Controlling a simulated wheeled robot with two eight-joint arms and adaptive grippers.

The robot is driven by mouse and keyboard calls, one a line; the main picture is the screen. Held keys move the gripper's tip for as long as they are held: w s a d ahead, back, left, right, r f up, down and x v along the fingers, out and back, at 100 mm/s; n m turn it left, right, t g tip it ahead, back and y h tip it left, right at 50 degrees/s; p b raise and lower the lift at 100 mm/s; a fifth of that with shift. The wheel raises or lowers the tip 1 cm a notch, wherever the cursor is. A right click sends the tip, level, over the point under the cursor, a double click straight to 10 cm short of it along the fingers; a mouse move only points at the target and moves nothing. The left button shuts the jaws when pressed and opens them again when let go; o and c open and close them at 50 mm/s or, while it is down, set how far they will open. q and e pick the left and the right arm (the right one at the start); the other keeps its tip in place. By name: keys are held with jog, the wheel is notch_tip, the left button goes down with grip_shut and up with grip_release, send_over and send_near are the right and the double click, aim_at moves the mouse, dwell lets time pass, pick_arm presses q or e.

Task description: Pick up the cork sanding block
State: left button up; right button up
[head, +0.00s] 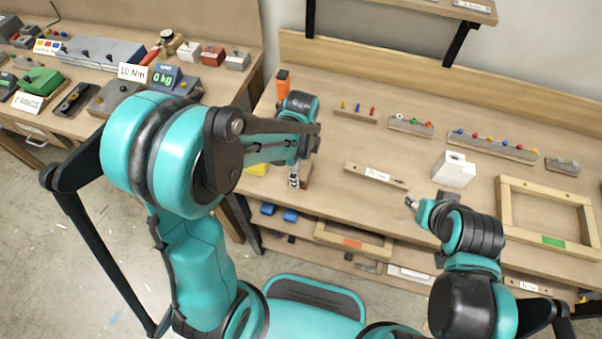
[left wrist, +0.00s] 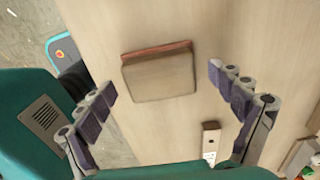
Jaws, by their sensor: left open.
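The cork sanding block, a tan block with a reddish-brown layer along one edge, lies on the wooden bench in the left wrist view (left wrist: 160,76). In the head view a small brown part of it (head: 307,173) shows beside my left gripper (head: 295,179), partly hidden by it. My left gripper is open and empty. In the left wrist view its fingers stand wide on either side of the block, with a gap on both sides. My right gripper (head: 411,202) is small in the head view, over the bench's front edge, and its jaws are unclear.
A labelled wooden strip (head: 376,176), a white block (head: 454,169) and a wooden frame (head: 551,243) lie to the right on the bench. An orange-topped item (head: 283,82) stands behind my left wrist. Racks of coloured pegs line the back. A lower shelf holds blue items (head: 290,215).

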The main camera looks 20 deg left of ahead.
aim_at(301, 168)
pick_arm(q)
jog(key=shift+f, duration=0.55)
jog(key=shift+r, duration=0.1)
jog(key=c, duration=1.3)
jog(key=shift+d, duration=0.1)
notch_tip(301, 168, up, 4)
jog(key=shift+r+p, duration=0.1)
jog(key=shift+p, duration=0.9)
jog(key=d+r+p, duration=0.3)
jog(key=d+r, duration=0.3)
jog(key=d, duration=0.5)
jog(key=shift+d+r, duration=0.3)
jog(key=shift+r, duration=0.1)
